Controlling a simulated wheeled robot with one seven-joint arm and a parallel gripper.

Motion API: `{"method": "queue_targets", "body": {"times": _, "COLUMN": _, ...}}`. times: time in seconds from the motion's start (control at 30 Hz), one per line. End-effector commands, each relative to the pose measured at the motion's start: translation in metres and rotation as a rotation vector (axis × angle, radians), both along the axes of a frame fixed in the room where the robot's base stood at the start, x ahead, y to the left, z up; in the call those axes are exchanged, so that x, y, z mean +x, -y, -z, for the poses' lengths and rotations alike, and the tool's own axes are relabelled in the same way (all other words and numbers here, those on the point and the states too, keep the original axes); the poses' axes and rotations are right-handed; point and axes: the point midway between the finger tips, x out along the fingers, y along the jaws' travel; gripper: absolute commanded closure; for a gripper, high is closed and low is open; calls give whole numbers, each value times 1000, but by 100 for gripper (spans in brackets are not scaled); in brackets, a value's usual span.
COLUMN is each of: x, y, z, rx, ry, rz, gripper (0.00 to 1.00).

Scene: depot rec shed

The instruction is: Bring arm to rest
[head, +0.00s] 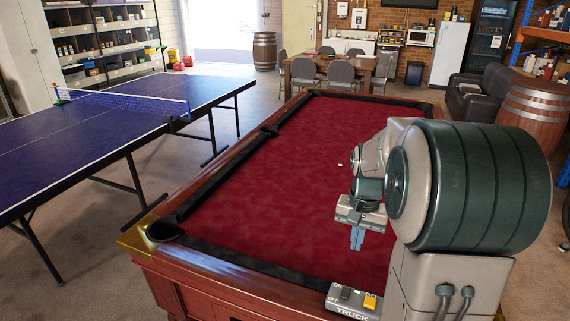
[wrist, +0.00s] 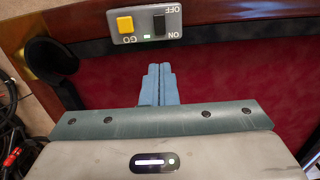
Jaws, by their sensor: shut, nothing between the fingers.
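My gripper (head: 357,240) hangs at the end of my arm over the near part of a pool table with red cloth (head: 290,165). Its blue-grey fingers are together and hold nothing. In the wrist view the closed fingers (wrist: 159,82) point toward the table's rail, with red cloth beyond and around them. My arm is folded in at the right of the head view and hides part of the table's right side.
A control box marked TRUCK (head: 354,301) sits at the table's near rail; it has a yellow button and a black switch. A small white ball (head: 340,165) lies on the cloth. A blue table-tennis table (head: 100,130) stands left, a barrel (head: 533,108) right.

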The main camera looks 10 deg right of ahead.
Motion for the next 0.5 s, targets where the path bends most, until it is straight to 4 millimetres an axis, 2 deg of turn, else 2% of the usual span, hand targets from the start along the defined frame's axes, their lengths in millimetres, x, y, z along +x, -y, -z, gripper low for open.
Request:
{"method": "queue_targets", "body": {"times": 0.17, "x": -11, "y": -19, "z": -13, "rx": -15, "ry": 31, "rz": -61, "gripper": 100}}
{"method": "queue_targets", "body": {"times": 0.27, "x": -28, "y": -42, "z": -25, "rx": -31, "ry": 69, "rz": -142, "gripper": 100}}
{"method": "queue_targets", "body": {"times": 0.5, "x": -83, "y": -96, "z": -45, "rx": -69, "ry": 180, "rz": -371, "gripper": 100}}
